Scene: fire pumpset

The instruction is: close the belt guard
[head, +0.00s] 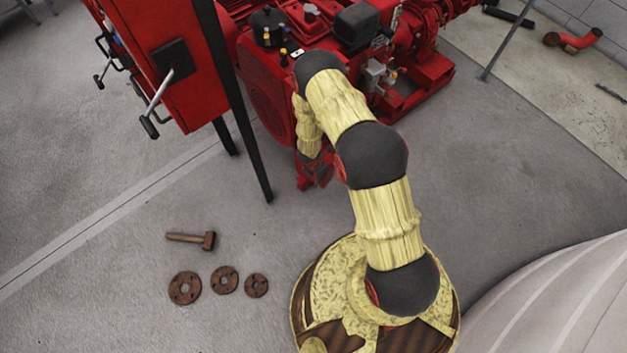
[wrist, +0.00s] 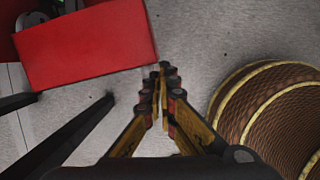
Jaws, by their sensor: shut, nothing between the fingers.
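The red pumpset engine (head: 312,42) stands at the top middle of the head view. A round red cover with a ribbed face (head: 268,104), which looks like the belt guard, is on its near end, partly hidden by my arm. I cannot tell how far open it is. My gripper (head: 315,184) hangs low just in front of the engine's near end. In the wrist view my gripper (wrist: 164,72) is shut and empty, its fingertips together. A flat red panel (wrist: 88,42) lies up and left of the fingertips; I cannot tell whether they touch.
A red control cabinet (head: 160,55) with handles stands at left on black legs (head: 246,130). A hammer (head: 192,238) and three rusty flanges (head: 224,280) lie on the floor. A red pipe elbow (head: 575,40) lies at far right.

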